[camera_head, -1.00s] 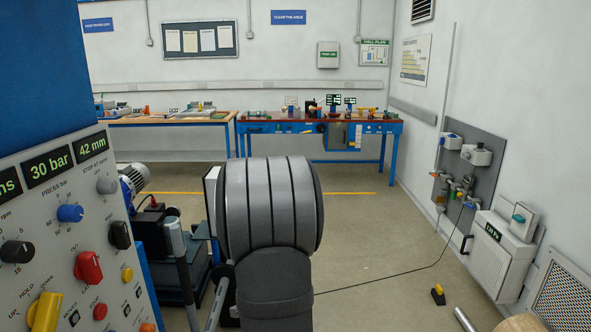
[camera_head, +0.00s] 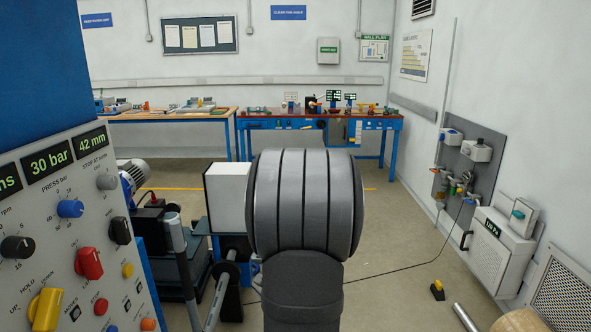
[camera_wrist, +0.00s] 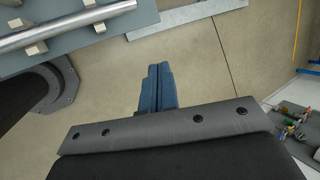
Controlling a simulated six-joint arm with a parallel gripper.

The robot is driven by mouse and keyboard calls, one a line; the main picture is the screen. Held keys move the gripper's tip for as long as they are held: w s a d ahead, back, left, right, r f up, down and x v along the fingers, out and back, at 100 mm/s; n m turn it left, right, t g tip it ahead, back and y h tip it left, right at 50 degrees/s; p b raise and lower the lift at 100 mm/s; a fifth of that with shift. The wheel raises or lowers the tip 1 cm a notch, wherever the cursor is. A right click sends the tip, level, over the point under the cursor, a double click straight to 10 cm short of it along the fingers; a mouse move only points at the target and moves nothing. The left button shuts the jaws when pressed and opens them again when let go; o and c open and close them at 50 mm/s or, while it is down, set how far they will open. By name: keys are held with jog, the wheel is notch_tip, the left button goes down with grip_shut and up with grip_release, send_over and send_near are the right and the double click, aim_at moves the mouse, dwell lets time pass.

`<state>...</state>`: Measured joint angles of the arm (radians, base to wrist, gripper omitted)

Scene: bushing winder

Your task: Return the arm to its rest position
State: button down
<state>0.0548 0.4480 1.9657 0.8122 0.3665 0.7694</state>
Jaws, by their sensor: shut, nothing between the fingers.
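My gripper (camera_wrist: 158,88) shows in the wrist view as two blue fingers lying side by side, shut with nothing between them, above bare floor. In the head view my arm's dark grey links fill the lower middle. They hide the gripper and part of the machine behind them.
A control panel (camera_head: 75,235) with knobs and displays stands close at the left. Beside it are a white block (camera_head: 228,190) and machine parts. A steel bar (camera_wrist: 70,30) crosses the wrist view's upper left. Workbenches (camera_head: 320,125) line the far wall. A wall cabinet (camera_head: 500,250) stands right. Floor right of my arm is mostly open.

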notch_tip(320, 180, up, 20)
jog(key=s+a+m+t+y, duration=0.1)
jog(key=m+y, duration=0.2)
jog(key=y, duration=0.8)
jog(key=shift+r+m+t, duration=0.2)
jog(key=shift+m+t, duration=0.1)
notch_tip(320, 180, down, 18)
jog(key=n+g+h, duration=0.1)
jog(key=g+h, duration=0.1)
jog(key=h, duration=0.6)
jog(key=shift+w+a+r+n, duration=0.15)
jog(key=shift+r+n, duration=0.1)
jog(key=shift+n, duration=0.15)
